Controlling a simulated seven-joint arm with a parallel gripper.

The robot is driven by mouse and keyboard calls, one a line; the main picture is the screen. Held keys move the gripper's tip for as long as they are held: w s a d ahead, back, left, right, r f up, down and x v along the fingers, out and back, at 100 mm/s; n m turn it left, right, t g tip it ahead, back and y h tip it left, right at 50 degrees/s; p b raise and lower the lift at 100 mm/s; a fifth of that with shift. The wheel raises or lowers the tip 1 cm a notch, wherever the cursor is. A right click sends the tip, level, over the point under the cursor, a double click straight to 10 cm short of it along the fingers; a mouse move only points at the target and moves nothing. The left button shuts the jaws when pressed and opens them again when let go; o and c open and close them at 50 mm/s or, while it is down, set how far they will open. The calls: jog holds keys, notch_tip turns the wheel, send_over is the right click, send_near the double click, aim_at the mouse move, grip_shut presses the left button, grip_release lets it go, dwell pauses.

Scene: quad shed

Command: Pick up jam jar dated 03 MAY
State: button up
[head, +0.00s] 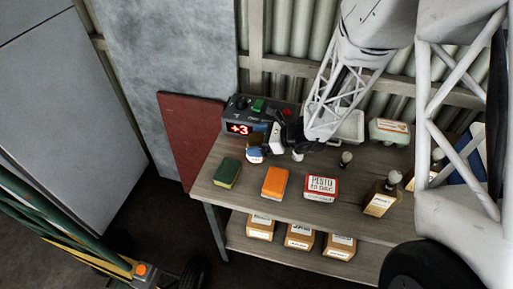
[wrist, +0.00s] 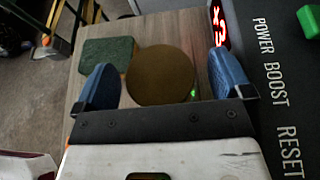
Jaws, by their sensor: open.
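A jar with a round golden-brown lid (wrist: 160,76) sits between the two blue fingers of my gripper (wrist: 160,72) in the wrist view. The fingers are open, one on each side of the lid, with a gap visible at both sides. In the head view, my gripper (head: 262,147) is low over the left back of the bench, in front of the control box. The jar (head: 254,157) shows there as a small pale-labelled shape, partly covered by the gripper. No date can be read on it.
A control box (head: 262,109) with a red display stands right behind the gripper. A green sponge (head: 227,173), an orange block (head: 275,182) and a red-and-white box (head: 320,188) are along the bench (head: 205,185) front. Bottles stand at right.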

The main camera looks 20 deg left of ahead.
jog(key=shift+a+f, duration=0.1)
jog(key=shift+a, duration=0.1)
jog(key=shift+c, duration=0.3)
jog(key=c, duration=1.4)
jog(key=shift+o, duration=0.2)
jog(key=shift+r, duration=0.2)
jog(key=c, duration=0.3)
jog(key=shift+r, duration=4.85)
grip_shut()
